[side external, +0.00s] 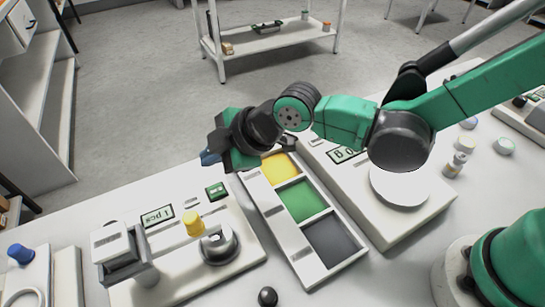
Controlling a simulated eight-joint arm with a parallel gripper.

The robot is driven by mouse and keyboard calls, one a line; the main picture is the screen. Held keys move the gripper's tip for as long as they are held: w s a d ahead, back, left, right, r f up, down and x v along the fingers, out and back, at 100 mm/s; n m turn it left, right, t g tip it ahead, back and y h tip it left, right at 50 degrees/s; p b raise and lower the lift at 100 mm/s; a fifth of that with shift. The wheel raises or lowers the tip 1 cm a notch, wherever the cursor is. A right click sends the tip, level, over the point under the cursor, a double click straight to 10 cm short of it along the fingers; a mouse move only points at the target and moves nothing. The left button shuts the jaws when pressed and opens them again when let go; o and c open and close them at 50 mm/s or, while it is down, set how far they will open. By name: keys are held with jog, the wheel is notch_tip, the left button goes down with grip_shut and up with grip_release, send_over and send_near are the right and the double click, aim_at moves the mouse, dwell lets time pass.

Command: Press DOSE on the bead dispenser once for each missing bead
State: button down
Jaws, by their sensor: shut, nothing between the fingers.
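A white counting machine (180,275), which looks like the bead dispenser, stands at front left. Its display (157,215) appears to read "1 pcs". A small green panel (217,190) sits at its back right corner; I cannot read a DOSE label. A yellow cap or cup (193,222) stands beside a round grey dish (218,246) on it. What the dish holds is too small to tell. My gripper (208,157) is shut and empty, above and behind the green panel, apart from it as far as I can tell.
A tray (290,233) with yellow, green and dark grey compartments lies right of the machine. A white scale (400,225) with a round pan is beyond it, partly behind my arm. A black knob (267,297) is in front. A blue-capped device (20,254) stands far left.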

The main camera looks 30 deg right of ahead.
aim_at(221, 190)
notch_tip(221, 190, up, 4)
jog(key=shift+f, duration=0.1)
dwell(0.4)
jog(key=shift+f, duration=4.4)
jog(key=shift+f, duration=0.15)
jog(key=shift+f, duration=0.25)
